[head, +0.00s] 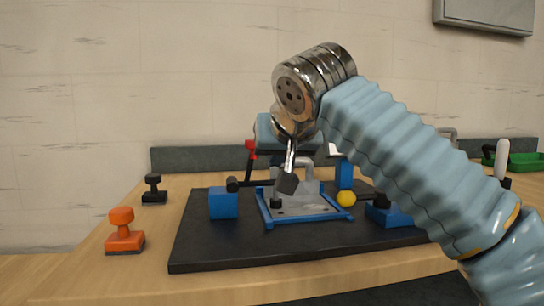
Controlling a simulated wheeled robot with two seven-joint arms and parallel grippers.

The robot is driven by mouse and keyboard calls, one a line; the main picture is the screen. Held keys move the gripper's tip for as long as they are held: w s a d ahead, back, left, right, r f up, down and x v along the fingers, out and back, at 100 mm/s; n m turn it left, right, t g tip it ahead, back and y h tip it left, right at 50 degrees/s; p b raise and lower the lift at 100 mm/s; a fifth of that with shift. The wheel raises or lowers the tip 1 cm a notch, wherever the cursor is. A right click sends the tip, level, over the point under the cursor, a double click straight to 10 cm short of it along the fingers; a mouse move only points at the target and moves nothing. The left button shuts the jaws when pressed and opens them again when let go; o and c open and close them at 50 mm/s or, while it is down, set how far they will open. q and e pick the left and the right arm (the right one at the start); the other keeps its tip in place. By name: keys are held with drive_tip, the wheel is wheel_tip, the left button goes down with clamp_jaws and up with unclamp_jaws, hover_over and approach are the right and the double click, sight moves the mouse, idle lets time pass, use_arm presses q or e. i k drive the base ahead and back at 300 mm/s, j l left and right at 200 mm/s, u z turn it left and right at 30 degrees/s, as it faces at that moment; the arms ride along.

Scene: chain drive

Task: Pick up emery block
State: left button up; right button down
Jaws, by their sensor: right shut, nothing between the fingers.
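No object is clearly marked as the emery block. Two knob-handled blocks could fit: an orange one (123,233) with a dark underside at the table's front left, and a smaller black one (154,191) behind it. Both stand upright on the bare wood. My right gripper (288,183) points down in the middle of the view, over the blue-framed grey fixture, with its dark fingertips together and empty. It is well to the right of both blocks. My left gripper does not show.
A black mat (203,254) carries the blue-framed fixture (308,212), a blue block (223,203) and a yellow ball-like piece (346,198). A green tray (525,161) and a white bottle (501,158) stand at the far right. Wood around the orange block is clear.

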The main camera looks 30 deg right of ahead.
sight(124, 241)
drive_tip(key=k+j, duration=0.2)
drive_tip(key=k, duration=0.3)
drive_tip(key=k+j, duration=0.15)
drive_tip(key=k, duration=0.35)
